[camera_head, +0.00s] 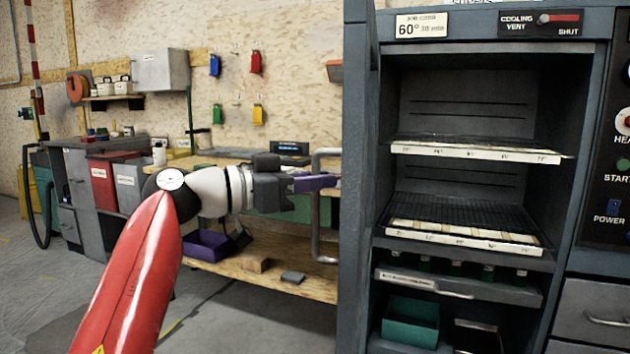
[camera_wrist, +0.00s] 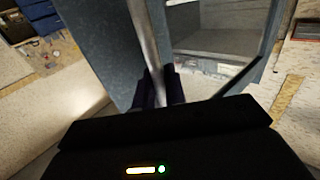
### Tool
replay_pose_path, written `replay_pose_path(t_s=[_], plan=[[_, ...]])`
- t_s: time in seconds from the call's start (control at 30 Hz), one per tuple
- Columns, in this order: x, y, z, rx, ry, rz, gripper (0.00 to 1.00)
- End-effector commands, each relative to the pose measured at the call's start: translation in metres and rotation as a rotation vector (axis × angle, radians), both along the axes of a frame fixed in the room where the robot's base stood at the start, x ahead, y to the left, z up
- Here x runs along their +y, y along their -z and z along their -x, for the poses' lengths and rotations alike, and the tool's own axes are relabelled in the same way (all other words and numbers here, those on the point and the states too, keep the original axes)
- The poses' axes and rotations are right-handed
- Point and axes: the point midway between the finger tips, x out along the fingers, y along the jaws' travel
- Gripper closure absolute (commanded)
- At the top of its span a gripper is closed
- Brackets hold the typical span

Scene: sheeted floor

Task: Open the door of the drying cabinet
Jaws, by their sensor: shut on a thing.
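The drying cabinet (camera_head: 591,120) stands on the right with its front open and its inside showing. Its grey door (camera_head: 355,200) is swung out at the cabinet's left side and shows nearly edge-on. A metal bar handle (camera_head: 318,235) sticks out from the door's outer face, to the left. My gripper (camera_head: 318,182) is shut on the handle at its upper part. In the wrist view, the handle (camera_wrist: 146,40) runs down between the dark fingers (camera_wrist: 160,86), beside the grey door face (camera_wrist: 103,50). The fingertips' exact contact is partly hidden.
Inside the cabinet are wire racks with labelled strips (camera_head: 475,152) and a green bin (camera_head: 411,320) low down. A wooden workbench (camera_head: 250,278) with a purple bin (camera_head: 207,245) stands behind my arm. Open floor (camera_head: 240,330) lies left of the door.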

Motion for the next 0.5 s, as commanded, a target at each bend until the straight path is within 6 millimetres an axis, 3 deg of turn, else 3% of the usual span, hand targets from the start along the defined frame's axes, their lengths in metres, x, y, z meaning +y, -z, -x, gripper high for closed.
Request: replay_pose_path(t_s=[0.03,0.17,0.5], plan=[[-0.0002,0.0003,-0.0002,0.000,0.000,-0.001,0.86],[-0.0002,0.0001,-0.0001,0.000,0.000,-0.001,0.70],[0.0049,-0.0004,0.0014,0.000,-0.002,0.001,0.70]])
